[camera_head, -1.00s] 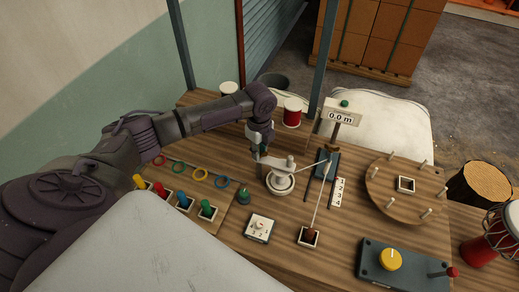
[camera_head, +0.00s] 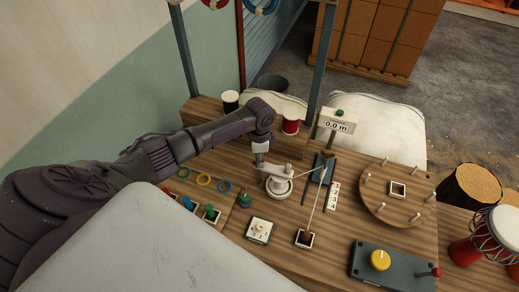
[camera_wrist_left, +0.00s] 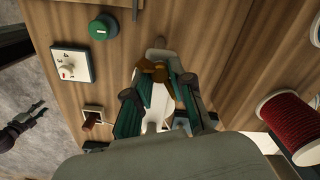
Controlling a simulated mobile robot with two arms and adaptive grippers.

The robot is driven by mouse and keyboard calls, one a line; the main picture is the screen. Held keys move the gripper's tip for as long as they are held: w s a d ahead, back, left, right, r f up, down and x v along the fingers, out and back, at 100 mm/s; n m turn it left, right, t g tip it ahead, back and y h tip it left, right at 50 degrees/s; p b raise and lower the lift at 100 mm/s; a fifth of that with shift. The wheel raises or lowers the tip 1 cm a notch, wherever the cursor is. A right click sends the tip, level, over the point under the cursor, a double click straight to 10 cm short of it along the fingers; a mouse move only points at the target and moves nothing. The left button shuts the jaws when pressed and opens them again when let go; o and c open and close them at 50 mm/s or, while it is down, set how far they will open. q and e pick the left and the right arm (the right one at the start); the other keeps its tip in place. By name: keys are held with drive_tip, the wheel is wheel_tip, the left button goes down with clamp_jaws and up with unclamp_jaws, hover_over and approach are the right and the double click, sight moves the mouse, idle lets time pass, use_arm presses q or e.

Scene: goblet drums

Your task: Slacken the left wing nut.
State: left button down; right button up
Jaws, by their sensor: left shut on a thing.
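No wing nut can be made out with certainty in either view. A white round winder (camera_head: 279,187) with a crank arm stands near the middle of the wooden table. My left gripper (camera_head: 260,160) reaches down to the left end of this crank from behind, and it is shut there. In the left wrist view its teal-padded fingers (camera_wrist_left: 155,95) close around a pale part (camera_wrist_left: 156,108) that looks like the crank's handle; the gripper's own body hides much of it. My right gripper is not in view.
A thin rod (camera_head: 311,206) stands in a socket right of the winder. A white dial plate (camera_head: 260,229), green knob (camera_head: 244,200) and pegs (camera_head: 210,213) lie in front and left. A red spool (camera_head: 290,122), display sign (camera_head: 336,126) and round pegged board (camera_head: 372,200) surround the area.

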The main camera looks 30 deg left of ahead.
use_arm(q)
drive_tip(key=n, duration=0.5)
drive_tip(key=shift+n, duration=0.3)
drive_tip(key=n, duration=0.5)
drive_tip(key=shift+w, duration=0.1)
drive_tip(key=n, duration=0.5)
drive_tip(key=shift+n, duration=0.4)
drive_tip(key=n, duration=0.5)
drive_tip(key=shift+n, duration=0.3)
drive_tip(key=n, duration=1)
drive_tip(key=shift+r+n, duration=0.1)
drive_tip(key=shift+n, duration=0.3)
drive_tip(key=n, duration=0.5)
drive_tip(key=shift+a+n, duration=0.1)
drive_tip(key=shift+n, duration=2.2)
